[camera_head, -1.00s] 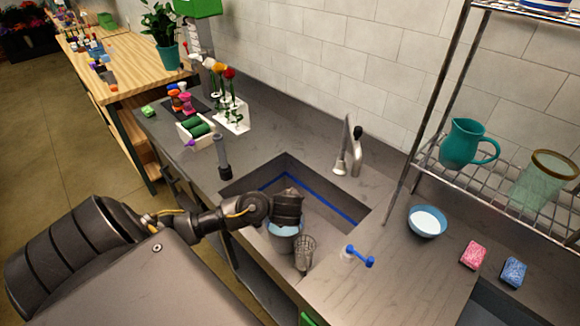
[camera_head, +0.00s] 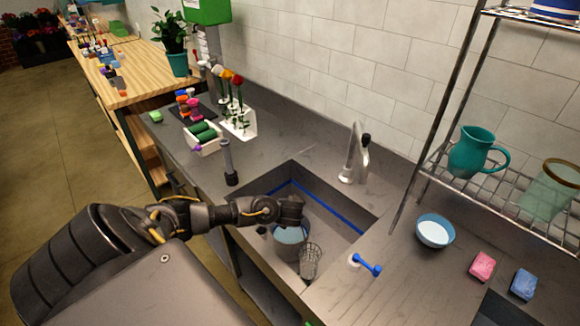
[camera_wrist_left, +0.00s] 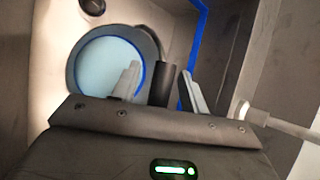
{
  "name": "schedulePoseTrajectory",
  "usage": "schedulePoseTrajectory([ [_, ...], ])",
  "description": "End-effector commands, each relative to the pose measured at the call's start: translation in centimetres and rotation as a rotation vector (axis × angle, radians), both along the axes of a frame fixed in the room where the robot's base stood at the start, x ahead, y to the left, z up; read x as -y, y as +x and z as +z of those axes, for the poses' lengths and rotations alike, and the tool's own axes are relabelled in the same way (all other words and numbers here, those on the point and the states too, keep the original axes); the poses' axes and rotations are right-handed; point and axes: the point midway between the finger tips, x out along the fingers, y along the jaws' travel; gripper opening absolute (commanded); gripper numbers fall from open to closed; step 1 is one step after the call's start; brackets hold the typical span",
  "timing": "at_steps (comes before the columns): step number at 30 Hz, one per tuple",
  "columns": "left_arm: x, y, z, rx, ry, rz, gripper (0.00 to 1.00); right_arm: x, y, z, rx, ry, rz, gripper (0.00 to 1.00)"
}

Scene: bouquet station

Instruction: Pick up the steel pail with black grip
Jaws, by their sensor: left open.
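The steel pail (camera_head: 284,249) stands in the sink (camera_head: 340,216) with a pale blue surface inside it. In the left wrist view the pail (camera_wrist_left: 75,70) is seen from above, with its round rim and a curved handle at its right. Its black grip (camera_wrist_left: 163,83) is a dark cylinder. My left gripper (camera_head: 294,212) is over the pail; in the left wrist view its two fingers (camera_wrist_left: 159,86) are apart, with the black grip showing between them. I cannot tell whether they touch it. My right gripper is in neither view.
A mesh cup (camera_head: 310,261) stands right beside the pail in the sink. The faucet (camera_head: 355,155) rises behind the basin. A blue-handled tool (camera_head: 366,264), a bowl (camera_head: 434,231) and sponges (camera_head: 482,266) are to the right. A flower rack (camera_head: 238,122) stands at the left.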

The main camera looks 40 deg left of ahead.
Motion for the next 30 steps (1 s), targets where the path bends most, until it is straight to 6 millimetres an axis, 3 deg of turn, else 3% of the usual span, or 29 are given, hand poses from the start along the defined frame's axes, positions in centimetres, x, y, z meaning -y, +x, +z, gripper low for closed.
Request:
schedulePoseTrajectory([
  [8, -0.22, 0.22, -0.38, 0.000, 0.000, -0.001, 0.44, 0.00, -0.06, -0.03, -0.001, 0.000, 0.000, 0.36],
  [19, -0.20, 0.22, -0.37, 0.000, 0.000, -0.001, 0.00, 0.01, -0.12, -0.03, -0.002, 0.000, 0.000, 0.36],
  [30, -0.19, 0.21, -0.36, 0.000, 0.000, -0.001, 0.00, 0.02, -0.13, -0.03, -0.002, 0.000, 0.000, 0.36],
])
